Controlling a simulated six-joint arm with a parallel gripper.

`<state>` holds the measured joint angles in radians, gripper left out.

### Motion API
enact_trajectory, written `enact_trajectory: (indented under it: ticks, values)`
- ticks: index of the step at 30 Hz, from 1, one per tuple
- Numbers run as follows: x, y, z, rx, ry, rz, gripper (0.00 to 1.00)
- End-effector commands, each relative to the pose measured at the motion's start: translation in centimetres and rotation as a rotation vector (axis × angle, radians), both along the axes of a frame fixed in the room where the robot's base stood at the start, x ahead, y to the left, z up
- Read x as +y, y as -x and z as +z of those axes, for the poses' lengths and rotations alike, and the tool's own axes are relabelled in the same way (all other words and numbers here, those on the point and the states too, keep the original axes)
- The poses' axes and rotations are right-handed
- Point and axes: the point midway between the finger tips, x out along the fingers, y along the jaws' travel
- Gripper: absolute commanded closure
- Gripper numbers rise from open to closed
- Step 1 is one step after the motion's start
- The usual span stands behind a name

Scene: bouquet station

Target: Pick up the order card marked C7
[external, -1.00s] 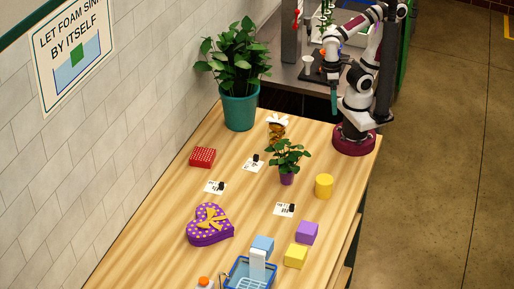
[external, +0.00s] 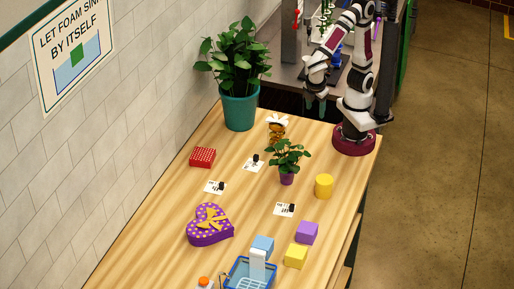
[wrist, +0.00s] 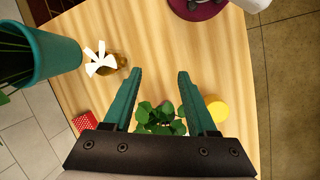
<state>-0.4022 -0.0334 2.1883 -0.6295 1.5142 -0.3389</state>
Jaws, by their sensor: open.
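My gripper (external: 316,106) is above the far end of the table, well away from the cards. In the wrist view my gripper (wrist: 158,74) is open, its teal fingers apart with nothing between them. No card shows in that view.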

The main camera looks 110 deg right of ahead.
Motion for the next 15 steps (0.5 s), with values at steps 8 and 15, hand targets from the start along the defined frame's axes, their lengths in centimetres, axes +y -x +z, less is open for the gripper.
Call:
enact_trajectory:
  ticks: [8,15]
  values:
    - [18.2,-9.2,-9.4,0.278,0.628,1.311,0.43]
    - [28.0,-6.8,-15.6,0.349,0.988,1.774,0.43]
